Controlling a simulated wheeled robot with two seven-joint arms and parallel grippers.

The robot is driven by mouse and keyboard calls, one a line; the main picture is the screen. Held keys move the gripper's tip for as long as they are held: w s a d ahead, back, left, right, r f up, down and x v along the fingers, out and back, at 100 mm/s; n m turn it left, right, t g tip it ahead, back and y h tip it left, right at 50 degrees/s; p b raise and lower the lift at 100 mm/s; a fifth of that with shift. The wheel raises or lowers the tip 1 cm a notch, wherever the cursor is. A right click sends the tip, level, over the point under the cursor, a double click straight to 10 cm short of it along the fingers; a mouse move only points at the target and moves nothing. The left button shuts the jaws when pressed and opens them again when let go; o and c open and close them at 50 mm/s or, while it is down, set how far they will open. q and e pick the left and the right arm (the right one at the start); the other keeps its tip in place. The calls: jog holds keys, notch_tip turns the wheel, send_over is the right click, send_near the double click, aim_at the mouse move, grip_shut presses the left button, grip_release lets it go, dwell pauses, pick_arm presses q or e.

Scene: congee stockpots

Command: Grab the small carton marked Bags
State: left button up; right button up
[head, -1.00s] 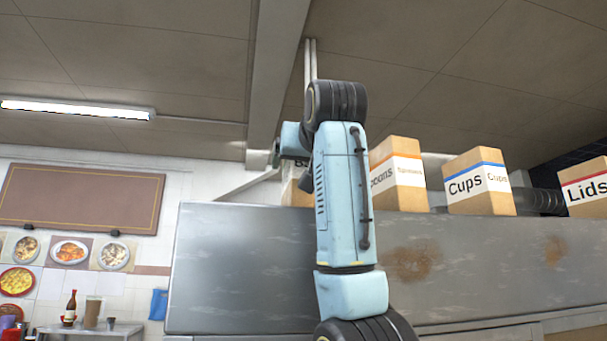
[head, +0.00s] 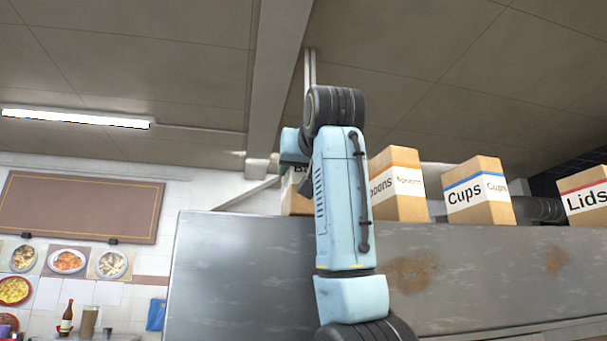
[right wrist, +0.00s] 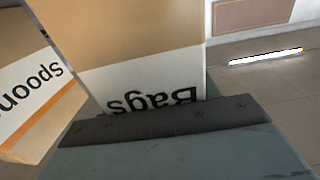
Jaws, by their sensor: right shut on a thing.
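The Bags carton (right wrist: 130,60) is tan with a white label band and fills the upper middle of the right wrist view, its lettering upside down there. In the head view a narrow part of the carton (head: 294,200) shows on top of the metal unit, left of my right forearm, which hides the rest. My right gripper (right wrist: 170,122) is shut on the Bags carton; its dark pad lies along the labelled face. My left gripper is not in view.
The Spoons carton (head: 397,190) stands close beside the Bags carton. The Cups carton (head: 477,192) and Lids carton (head: 585,200) are farther right on the rusty metal unit (head: 240,270). A ceiling beam (head: 280,70) and pipes rise above. Open space lies left of the unit.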

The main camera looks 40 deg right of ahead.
notch_tip(320, 180, up, 7)
jog(key=shift+s+a+r, duration=0.1)
jog(key=shift+s, duration=0.05)
jog(key=shift+r, duration=0.95)
